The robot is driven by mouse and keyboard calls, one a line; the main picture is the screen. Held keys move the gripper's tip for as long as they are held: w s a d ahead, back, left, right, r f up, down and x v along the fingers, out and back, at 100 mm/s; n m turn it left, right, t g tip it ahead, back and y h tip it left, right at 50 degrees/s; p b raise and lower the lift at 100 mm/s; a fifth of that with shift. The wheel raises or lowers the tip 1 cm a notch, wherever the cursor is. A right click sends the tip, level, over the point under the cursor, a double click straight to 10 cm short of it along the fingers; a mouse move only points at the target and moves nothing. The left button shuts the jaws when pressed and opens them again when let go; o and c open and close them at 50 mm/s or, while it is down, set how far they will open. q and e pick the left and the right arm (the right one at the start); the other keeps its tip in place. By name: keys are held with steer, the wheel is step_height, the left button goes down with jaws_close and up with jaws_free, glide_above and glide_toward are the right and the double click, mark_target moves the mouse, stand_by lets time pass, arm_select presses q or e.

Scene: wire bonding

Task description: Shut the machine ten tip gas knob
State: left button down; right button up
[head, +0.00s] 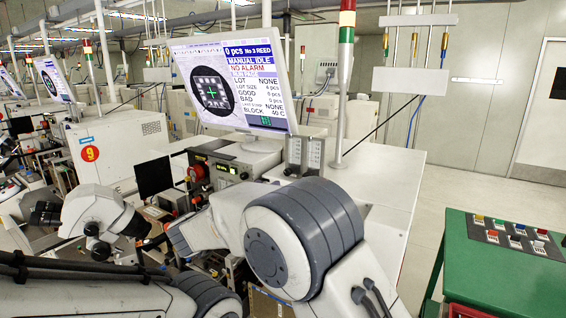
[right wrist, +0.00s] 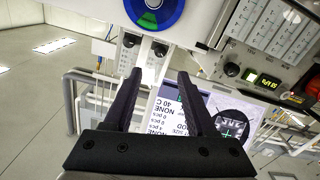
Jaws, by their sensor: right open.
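Two black knobs sit at the ends of narrow pale gauges in the right wrist view, one knob on the left (right wrist: 131,40) and one on the right (right wrist: 160,48). I cannot read which is the tip gas knob. My right gripper (right wrist: 161,78) is open and empty, its black fingertips short of these knobs, with the right knob showing between them. In the head view two small gauges (head: 315,152) stand below the monitor, beyond my right arm. The right fingertips are hidden there. My left arm shows at the lower left, but its gripper is not in view.
The machine's monitor (head: 238,82) stands above the control panel, with a signal tower (head: 346,60) on its right. A white microscope (head: 100,215) stands left of my right arm. A green table (head: 500,270) is at the right. The aisle floor is clear.

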mark_target(286, 173)
steer(key=p+x, duration=0.3)
steer(key=x, duration=0.6)
steer(key=shift+w+p, duration=0.1)
steer(key=shift+p, duration=0.2)
steer(key=shift+w+d, duration=0.35)
steer(key=shift+w, duration=0.1)
steer(key=shift+f, duration=0.1)
jaws_close()
